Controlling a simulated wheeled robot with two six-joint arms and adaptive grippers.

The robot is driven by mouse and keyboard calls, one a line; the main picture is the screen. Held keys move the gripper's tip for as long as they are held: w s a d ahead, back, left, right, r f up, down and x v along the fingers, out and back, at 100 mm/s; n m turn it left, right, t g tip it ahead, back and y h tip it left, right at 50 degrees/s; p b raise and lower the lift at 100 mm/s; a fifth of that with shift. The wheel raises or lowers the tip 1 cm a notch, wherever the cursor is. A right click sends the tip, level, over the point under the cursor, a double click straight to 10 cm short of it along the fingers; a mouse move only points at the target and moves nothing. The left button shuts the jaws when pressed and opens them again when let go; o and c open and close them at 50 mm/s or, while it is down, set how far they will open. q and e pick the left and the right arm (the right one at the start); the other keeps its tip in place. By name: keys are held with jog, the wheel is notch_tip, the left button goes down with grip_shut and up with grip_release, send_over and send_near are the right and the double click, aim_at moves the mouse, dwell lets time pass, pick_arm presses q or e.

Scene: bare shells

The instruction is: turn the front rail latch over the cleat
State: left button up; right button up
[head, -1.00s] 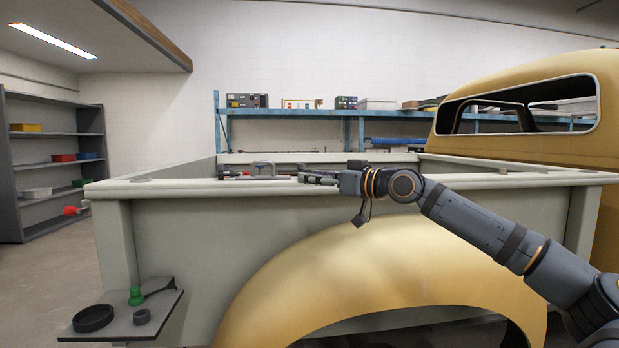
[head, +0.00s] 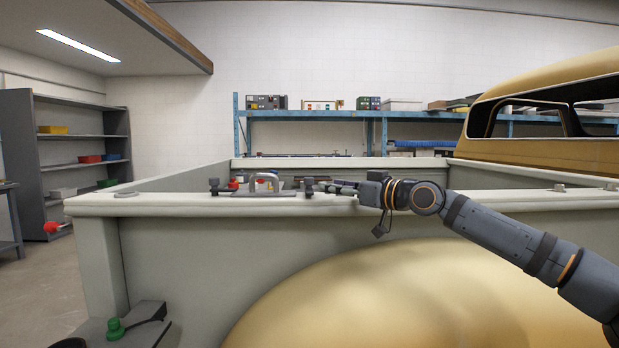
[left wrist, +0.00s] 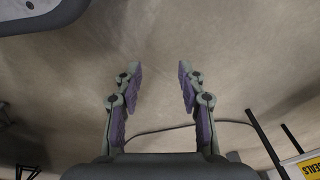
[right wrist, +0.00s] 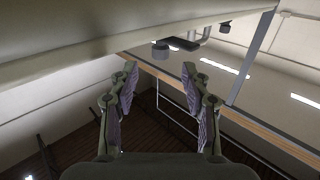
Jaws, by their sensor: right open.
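On top of the near side rail (head: 160,206) of the truck bed sits a grey hoop-shaped fitting (head: 263,178) on a dark flat base. A dark knob-like post (head: 214,187) stands left of it and another (head: 309,187) right of it. I cannot tell which is the latch and which the cleat. My right gripper (head: 342,188) is open and empty at rail height, just right of the right post. In the right wrist view its fingers (right wrist: 160,92) are apart, with the fittings beyond them near the top. My left gripper (left wrist: 159,88) is open and empty over bare floor.
The tan rear fender (head: 380,290) bulges below the rail. A small ledge (head: 140,335) with a green knob (head: 115,327) is at lower left. The tan cab (head: 560,110) stands at right. Blue shelving (head: 300,116) is behind the bed. A yellow sign (left wrist: 303,172) shows by the left gripper.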

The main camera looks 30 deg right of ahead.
aim_at(313, 181)
pick_arm(q)
jog(key=s+a+f+p, duration=0.2)
jog(key=s+f+p, duration=0.2)
jog(key=s, duration=0.1)
pick_arm(e)
jog(key=w+p, duration=0.1)
jog(key=p, duration=0.2)
jog(key=w+p, duration=0.1)
jog(key=p, duration=0.3)
jog(key=w+a+r+p, duration=0.1)
jog(key=p, duration=0.2)
jog(key=shift+w+p, duration=0.3)
jog(key=shift+w, duration=0.05)
jog(key=shift+w+f, duration=0.1)
jog(key=shift+w, duration=0.05)
jog(key=p+x, duration=0.3)
jog(key=shift+f, duration=0.15)
pick_arm(q)
jog(key=s+r+p, duration=0.1)
jog(key=s+r, duration=0.7)
jog(key=s, duration=0.3)
jog(key=shift+a, duration=0.2)
pick_arm(e)
jog(key=shift+f+x, duration=0.25)
jog(key=shift+x, duration=0.75)
jog(key=shift+c, duration=0.2)
grip_shut()
